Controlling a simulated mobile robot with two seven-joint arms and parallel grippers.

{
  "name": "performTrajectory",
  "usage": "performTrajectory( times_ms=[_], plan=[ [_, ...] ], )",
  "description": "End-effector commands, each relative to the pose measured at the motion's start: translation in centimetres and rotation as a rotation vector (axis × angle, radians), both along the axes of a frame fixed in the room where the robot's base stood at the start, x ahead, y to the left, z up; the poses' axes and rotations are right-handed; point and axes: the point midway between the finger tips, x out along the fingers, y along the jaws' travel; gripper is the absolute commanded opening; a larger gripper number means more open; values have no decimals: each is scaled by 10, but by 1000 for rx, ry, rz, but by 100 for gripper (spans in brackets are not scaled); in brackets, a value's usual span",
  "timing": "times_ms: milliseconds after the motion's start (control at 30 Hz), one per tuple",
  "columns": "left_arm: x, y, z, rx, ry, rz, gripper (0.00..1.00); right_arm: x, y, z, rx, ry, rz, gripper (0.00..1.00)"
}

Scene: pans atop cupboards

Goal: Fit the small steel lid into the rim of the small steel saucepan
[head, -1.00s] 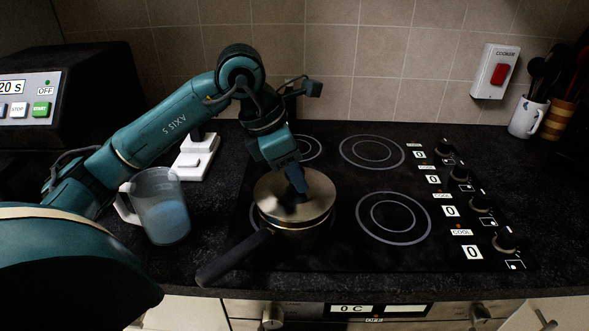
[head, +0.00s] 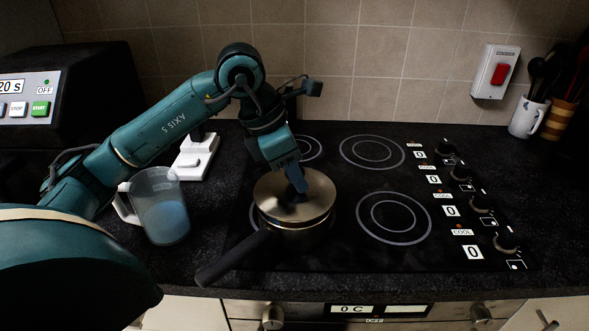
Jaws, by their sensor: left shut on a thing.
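The small steel saucepan (head: 290,238) stands on the front left ring of the hob, its black handle (head: 236,258) pointing to the front left. The small steel lid (head: 317,192) lies level over the pan's mouth. I cannot tell whether its edge sits fully inside the rim. My left gripper (head: 298,190) comes down from above and is shut on the lid's dark knob, which it mostly hides. My right gripper is not in view.
A clear measuring jug (head: 165,212) with bluish contents stands left of the pan. A white switch box (head: 197,157) is behind it. The other hob rings (head: 394,217) are bare. Knobs line the hob's right side. A mug (head: 528,118) of utensils stands at the back right.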

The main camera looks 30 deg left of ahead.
Motion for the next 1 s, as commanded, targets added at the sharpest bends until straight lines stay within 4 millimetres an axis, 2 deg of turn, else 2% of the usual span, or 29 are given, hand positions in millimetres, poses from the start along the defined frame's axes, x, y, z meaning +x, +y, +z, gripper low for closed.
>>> performTrajectory(
  times_ms=[833, 867, 1000],
  plan=[
    [0, 0, -21, -1, -1, 0, 7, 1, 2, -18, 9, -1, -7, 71],
    [0, 0, -20, 0, -1, 0, 32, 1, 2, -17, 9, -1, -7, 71],
    [0, 0, -20, -1, -1, 0, 44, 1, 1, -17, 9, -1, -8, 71]
  ],
)
